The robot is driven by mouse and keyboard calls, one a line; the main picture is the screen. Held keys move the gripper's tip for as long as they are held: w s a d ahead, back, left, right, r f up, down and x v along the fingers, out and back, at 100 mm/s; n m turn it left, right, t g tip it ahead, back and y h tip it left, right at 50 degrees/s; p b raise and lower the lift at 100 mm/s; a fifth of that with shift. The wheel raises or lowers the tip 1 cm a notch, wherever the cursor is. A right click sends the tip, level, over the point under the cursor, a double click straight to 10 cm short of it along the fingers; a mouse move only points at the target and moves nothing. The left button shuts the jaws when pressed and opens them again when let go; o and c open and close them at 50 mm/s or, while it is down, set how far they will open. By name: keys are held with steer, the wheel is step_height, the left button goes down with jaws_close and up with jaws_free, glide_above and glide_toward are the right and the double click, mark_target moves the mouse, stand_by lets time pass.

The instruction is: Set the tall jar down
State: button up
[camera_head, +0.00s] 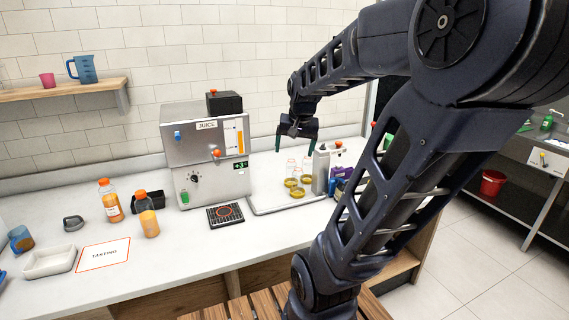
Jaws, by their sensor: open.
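My gripper (295,150) is open, with its dark fingers spread and pointing down above the right part of the counter. I see nothing between the fingers. Small clear jars (291,166) with faint orange marks stand below it. I cannot tell which vessel is the tall jar. A tall grey container (321,172) stands upright just right of and below the gripper. Two orange-capped bottles stand on the counter at the left, one farther back (112,201) and one nearer (147,216).
The juice machine (205,150) stands left of the gripper, with a black drip grate (225,216) in front. Yellow round pieces (291,183) lie in a tray (262,210) below the gripper. A white tray (50,262) and a tasting mat (104,256) lie at the left front.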

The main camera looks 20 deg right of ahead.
steer(key=s+a+n, duration=0.5)
steer(key=s+a, duration=0.2)
steer(key=s, duration=0.2)
steer(key=shift+s+a+t, duration=0.2)
steer(key=shift+s+t, duration=0.05)
steer(key=shift+t, duration=0.15)
steer(key=shift+r, duration=0.1)
stand_by(0.6)
